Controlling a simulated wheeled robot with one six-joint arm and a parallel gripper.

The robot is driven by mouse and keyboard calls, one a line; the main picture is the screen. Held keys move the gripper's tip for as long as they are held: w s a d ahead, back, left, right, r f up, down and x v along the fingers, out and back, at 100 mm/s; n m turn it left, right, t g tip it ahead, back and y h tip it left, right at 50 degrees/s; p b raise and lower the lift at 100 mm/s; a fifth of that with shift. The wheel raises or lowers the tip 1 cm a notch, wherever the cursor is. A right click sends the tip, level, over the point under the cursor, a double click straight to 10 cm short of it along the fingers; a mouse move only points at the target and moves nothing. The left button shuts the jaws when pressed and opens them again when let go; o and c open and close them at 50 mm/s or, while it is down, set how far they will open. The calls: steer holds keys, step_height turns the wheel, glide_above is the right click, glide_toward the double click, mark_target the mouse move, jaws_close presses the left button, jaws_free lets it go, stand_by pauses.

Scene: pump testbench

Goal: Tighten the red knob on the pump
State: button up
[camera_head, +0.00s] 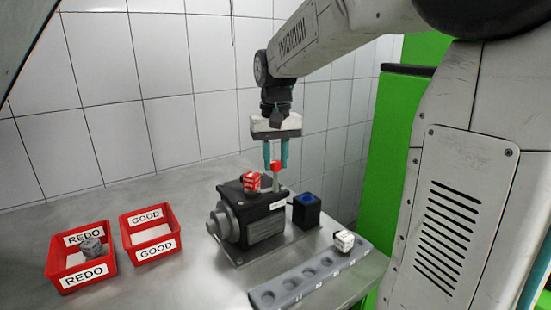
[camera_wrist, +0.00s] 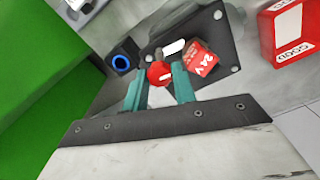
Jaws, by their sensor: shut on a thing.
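The pump (camera_head: 250,220) is a dark block with a round front, standing on a metal plate on the table. The red knob (camera_head: 276,166) sits on top of a short post at the pump's rear right. My gripper (camera_head: 276,163) points down over it, with its teal fingers on either side of the knob. In the wrist view the red knob (camera_wrist: 159,73) lies between the fingertips, and my gripper (camera_wrist: 159,82) is shut on it. A red box with white lettering (camera_head: 251,181) sits on top of the pump, beside the fingers; it reads "24V" in the wrist view (camera_wrist: 201,58).
Red REDO bin (camera_head: 82,280), holding a grey piece, and GOOD bin (camera_head: 151,257) stand left.

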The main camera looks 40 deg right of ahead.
steer(key=m, duration=0.4)
steer(key=shift+m, duration=0.3)
stand_by(0.4)
steer(key=o, duration=1)
step_height(320, 180, up, 8)
steer(key=shift+f, duration=0.1)
